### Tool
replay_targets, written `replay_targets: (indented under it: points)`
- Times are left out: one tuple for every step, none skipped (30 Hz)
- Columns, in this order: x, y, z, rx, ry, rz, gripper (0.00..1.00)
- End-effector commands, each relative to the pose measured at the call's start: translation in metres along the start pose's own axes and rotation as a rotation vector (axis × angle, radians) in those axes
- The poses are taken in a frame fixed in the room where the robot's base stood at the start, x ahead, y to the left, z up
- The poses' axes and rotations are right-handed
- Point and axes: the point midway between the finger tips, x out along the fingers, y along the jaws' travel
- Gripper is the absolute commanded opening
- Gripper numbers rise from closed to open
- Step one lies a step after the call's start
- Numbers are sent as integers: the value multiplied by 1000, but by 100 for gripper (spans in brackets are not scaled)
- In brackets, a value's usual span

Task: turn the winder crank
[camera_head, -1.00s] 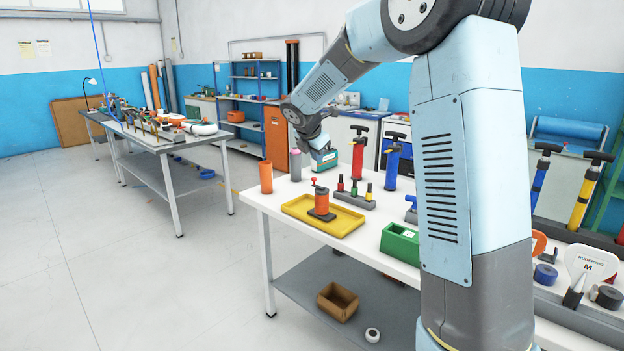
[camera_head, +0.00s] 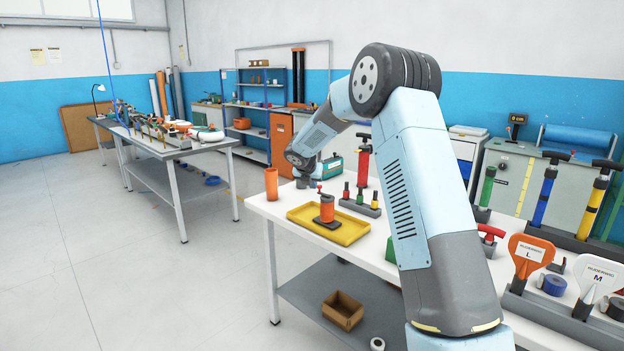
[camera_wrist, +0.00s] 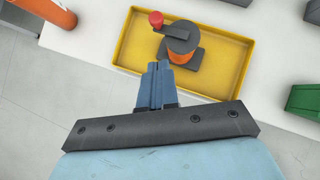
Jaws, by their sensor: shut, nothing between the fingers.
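The winder (camera_head: 327,209) is an orange drum on a dark base with a crank arm and a small red knob (camera_wrist: 156,19). It stands upright in a yellow tray (camera_head: 345,234) on the white table. In the wrist view, the orange drum (camera_wrist: 183,43) is at the top, with the dark crank arm reaching left to the knob. My gripper (camera_wrist: 156,68) is shut and empty. In that view its fingertips appear just below the knob and crank, over the tray's near edge; the height gap cannot be told. In the head view the fingers are hard to make out, behind the winder.
An orange cylinder (camera_head: 271,184) stands left of the tray. A rack of small coloured pegs (camera_head: 360,203) is to its right, with a red pump (camera_head: 362,165) behind. A green bin (camera_wrist: 306,99) lies to the right in the wrist view. The floor at left is clear.

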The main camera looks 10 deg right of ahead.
Motion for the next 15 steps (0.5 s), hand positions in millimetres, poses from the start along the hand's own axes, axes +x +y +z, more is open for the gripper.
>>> replay_targets:
  points:
    - [10,0,-1,0,2,-1,0]
    - [16,0,-1,1,2,-1,0]
    - [22,0,-1,1,2,-1,0]
    - [28,0,-1,2,2,-1,0]
    - [33,0,-1,2,2,-1,0]
    - [39,0,0,2,1,-1,0]
    - [42,-1,5,3,0,0,0]
    - [45,0,8,3,0,0,0]
    - [49,0,11,4,0,1,0]
    - [51,0,14,4,0,1,0]
    - [54,0,16,3,0,1,0]
    - [57,0,18,2,1,0,0]
    - [59,0,20,3,1,0,0]
    - [60,0,21,3,0,0,0]
    - [62,0,23,3,-1,0,0]
